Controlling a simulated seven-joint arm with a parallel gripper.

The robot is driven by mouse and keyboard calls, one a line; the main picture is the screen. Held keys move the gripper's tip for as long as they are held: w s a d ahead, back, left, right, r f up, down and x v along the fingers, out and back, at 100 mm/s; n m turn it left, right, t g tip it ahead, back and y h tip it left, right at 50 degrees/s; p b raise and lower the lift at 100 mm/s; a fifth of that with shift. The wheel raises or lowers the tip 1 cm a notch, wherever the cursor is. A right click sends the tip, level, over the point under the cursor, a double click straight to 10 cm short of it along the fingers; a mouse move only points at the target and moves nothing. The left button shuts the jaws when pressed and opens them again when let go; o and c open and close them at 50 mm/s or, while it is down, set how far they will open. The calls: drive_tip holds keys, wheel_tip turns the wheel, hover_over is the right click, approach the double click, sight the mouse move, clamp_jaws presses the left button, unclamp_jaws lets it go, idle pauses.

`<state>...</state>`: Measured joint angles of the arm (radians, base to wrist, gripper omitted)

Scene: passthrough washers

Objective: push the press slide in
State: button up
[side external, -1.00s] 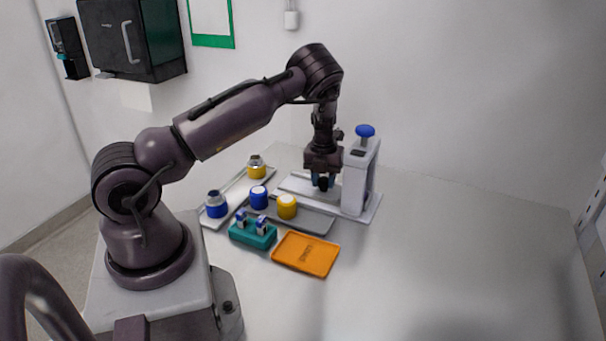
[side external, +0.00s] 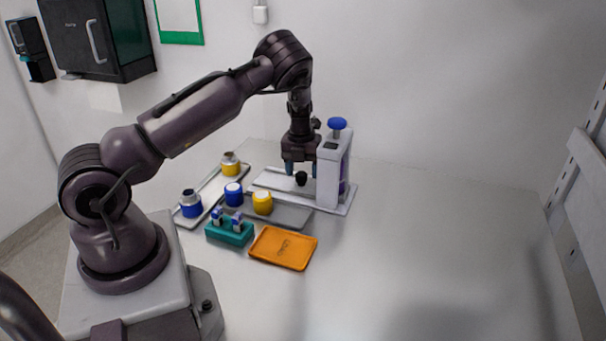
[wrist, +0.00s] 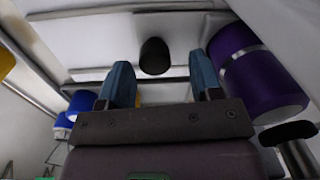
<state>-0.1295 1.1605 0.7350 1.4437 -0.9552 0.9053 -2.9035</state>
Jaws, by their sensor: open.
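The press (side external: 328,180) is a pale grey upright frame with a blue knob (side external: 337,123) on top. Its flat slide (side external: 270,180) extends to the left of the upright and carries a black knob (side external: 301,178). My gripper (side external: 301,171) is open, with its blue fingertips on either side of the black knob and apart from it. In the wrist view, the black knob (wrist: 154,56) shows beyond the gap between the fingertips (wrist: 163,80). A purple cylinder with a silver band (wrist: 255,75) is close to the right finger; part of it shows behind the press upright.
A grey tray (side external: 290,216) holds a blue jar (side external: 233,194) and a yellow jar (side external: 262,203). Another tray (side external: 212,195) holds a yellow and a blue container. A teal block (side external: 229,232) and orange tray (side external: 283,248) are in front. The table's right side is clear.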

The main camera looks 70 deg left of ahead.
wheel_tip(320, 180, up, 11)
drive_tip(key=shift+s+r, duration=0.15)
drive_tip(key=shift+a, duration=0.1)
